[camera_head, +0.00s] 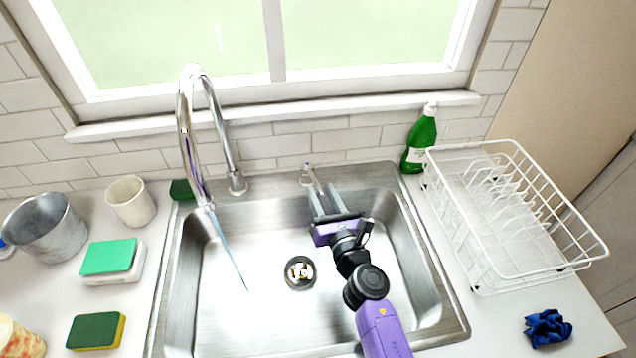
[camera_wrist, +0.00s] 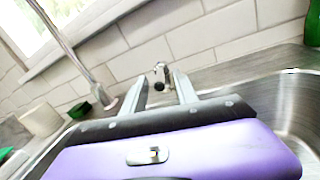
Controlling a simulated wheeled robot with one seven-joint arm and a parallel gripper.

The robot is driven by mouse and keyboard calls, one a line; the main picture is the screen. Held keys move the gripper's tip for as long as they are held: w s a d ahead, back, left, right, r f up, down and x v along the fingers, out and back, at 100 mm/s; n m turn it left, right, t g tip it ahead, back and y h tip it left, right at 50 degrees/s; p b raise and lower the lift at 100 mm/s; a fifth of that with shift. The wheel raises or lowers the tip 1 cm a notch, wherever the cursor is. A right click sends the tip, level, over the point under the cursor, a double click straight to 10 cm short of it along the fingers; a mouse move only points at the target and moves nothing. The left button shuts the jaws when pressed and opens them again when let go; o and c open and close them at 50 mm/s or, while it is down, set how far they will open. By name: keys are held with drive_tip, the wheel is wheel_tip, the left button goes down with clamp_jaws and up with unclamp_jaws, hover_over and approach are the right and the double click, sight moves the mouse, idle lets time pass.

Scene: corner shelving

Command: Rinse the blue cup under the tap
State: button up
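The tall chrome tap (camera_head: 190,135) stands at the back left of the sink, and a thin blue stream of water (camera_head: 228,250) falls from its spout into the basin. Its small lever handle (camera_head: 308,172) stands behind the sink's back edge. My gripper (camera_head: 322,190) is open and empty, with its fingers pointing at the handle. In the wrist view the handle (camera_wrist: 161,73) appears between the fingertips; whether they touch it I cannot tell. A small blue thing (camera_head: 5,247) shows at the far left edge, mostly cut off; I cannot tell whether it is the blue cup.
The steel sink (camera_head: 215,330) is empty around its drain (camera_head: 299,272). A grey pot (camera_head: 48,228), white cup (camera_head: 130,202) and sponges (camera_head: 97,331) stand left. A green bottle (camera_head: 420,142), white dish rack (camera_head: 520,270) and crumpled blue cloth (camera_head: 547,328) are right.

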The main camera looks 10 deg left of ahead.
drive_tip(key=v, duration=0.4)
drive_tip(key=shift+s+d+p, duration=0.1)
drive_tip(key=shift+p, duration=0.2)
idle(0.3)
